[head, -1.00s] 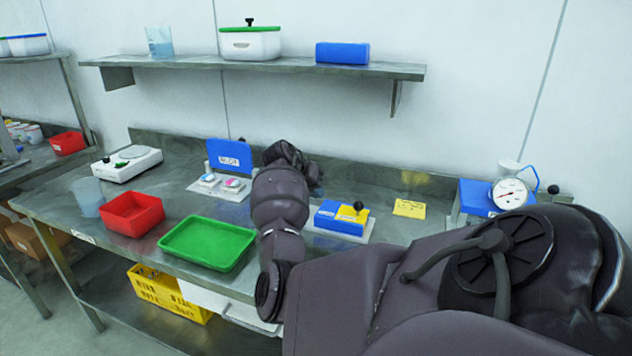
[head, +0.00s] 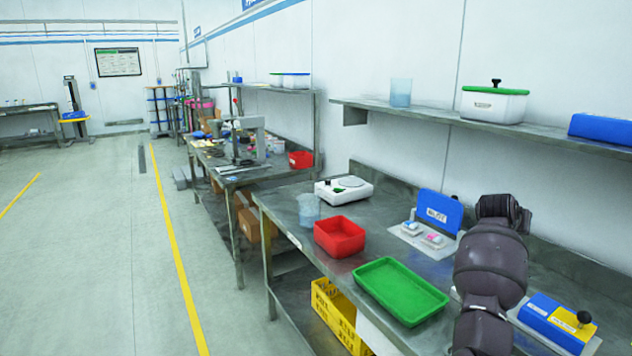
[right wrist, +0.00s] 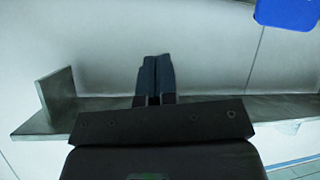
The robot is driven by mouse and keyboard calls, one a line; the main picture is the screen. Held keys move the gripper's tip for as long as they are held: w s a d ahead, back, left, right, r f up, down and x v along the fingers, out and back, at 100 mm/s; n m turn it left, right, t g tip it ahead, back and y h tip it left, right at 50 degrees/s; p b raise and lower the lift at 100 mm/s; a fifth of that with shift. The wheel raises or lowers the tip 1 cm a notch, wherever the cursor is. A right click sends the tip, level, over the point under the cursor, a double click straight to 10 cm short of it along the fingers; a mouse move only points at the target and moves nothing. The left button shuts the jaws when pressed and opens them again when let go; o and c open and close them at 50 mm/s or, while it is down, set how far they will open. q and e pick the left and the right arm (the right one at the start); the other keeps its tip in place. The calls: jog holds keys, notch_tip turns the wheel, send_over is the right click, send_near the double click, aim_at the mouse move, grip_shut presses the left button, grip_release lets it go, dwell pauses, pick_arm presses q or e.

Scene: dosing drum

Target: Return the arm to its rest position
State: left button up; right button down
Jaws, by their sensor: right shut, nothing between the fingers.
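My right arm rises at the right of the head view, in front of the back of the steel bench (head: 300,250). Its wrist end is beside the upright blue panel (head: 440,209), and the fingertips are hidden there. In the right wrist view my right gripper (right wrist: 154,70) has its two dark fingers together with nothing between them. A grey shelf (right wrist: 265,106) lies behind the fingers, with a bracket plate at the left. A blue box (right wrist: 287,12) shows at the top right corner. My left gripper is in neither view.
The bench holds a red bin (head: 340,237), a green tray (head: 400,290), a white scale (head: 343,190), a clear beaker (head: 309,209) and a blue-yellow block (head: 560,322) close right of my arm. A wall shelf (head: 430,115) overhangs it. Open floor (head: 110,260) lies left.

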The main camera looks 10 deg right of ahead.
jog(key=w+a+f+n+t+y, duration=0.2)
jog(key=a+n+t, duration=0.7)
jog(key=a, duration=0.6)
jog(key=s+a+f+n+t+y, duration=0.3)
jog(key=s+a+f+y, duration=0.4)
jog(key=s+a+f, duration=0.5)
jog(key=s+a+f+g+y, duration=0.1)
jog(key=s+a+f+g, duration=0.1)
jog(key=s+a+f, duration=0.3)
jog(key=s+a+f+g, duration=0.3)
jog(key=s+a+f, duration=0.2)
jog(key=s+f, duration=0.8)
jog(key=s, duration=0.4)
jog(key=shift+f+m+y, duration=0.15)
jog(key=shift+m+y, duration=0.15)
jog(key=shift+y, duration=0.1)
jog(key=shift+d, duration=0.15)
